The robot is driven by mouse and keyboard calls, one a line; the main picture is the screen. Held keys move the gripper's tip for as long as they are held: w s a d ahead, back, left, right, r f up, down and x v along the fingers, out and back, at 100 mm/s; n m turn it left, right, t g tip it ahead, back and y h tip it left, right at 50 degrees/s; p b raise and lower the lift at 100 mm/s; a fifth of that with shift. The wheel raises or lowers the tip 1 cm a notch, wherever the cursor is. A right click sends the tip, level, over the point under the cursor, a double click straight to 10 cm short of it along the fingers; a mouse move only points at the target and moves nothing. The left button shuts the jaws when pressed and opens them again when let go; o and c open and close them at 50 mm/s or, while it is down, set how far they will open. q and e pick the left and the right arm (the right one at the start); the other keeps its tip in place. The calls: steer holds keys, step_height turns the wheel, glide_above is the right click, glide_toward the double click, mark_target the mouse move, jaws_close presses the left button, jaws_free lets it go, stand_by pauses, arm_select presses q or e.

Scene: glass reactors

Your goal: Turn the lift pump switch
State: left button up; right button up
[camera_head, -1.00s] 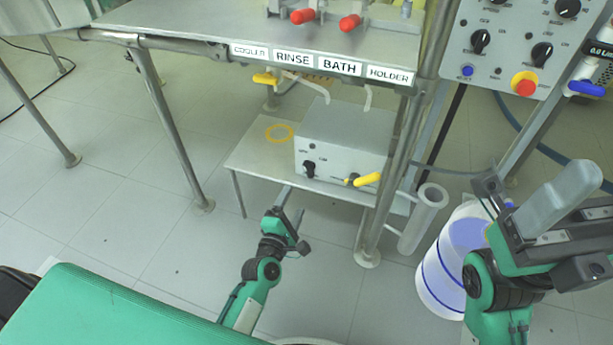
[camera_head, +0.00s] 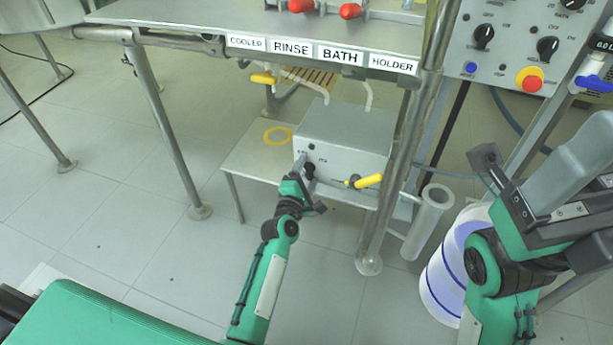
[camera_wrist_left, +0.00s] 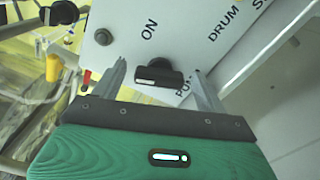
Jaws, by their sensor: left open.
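The grey pump box (camera_head: 350,125) stands on a low metal shelf under the bench. Its black rotary switch (camera_head: 310,171) is at the left of the front face, partly covered by my gripper. My left gripper (camera_head: 305,165) is open right at the switch. In the left wrist view the switch (camera_wrist_left: 160,76) sits between the two open fingers (camera_wrist_left: 158,72), with clear gaps on both sides. "ON" is printed above it; a label below, starting "PU", is partly hidden. My right gripper (camera_head: 560,175) is raised at the right, away from the box; its opening is unclear.
A yellow-handled valve (camera_head: 364,181) sticks out of the box's front to the right of the switch. A metal bench leg (camera_head: 385,190) and a grey cylinder (camera_head: 428,222) stand further right. A white-and-blue drum (camera_head: 445,275) is on the floor. The floor at left is open.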

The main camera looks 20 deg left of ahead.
arm_select(q)
steer(key=c, duration=1)
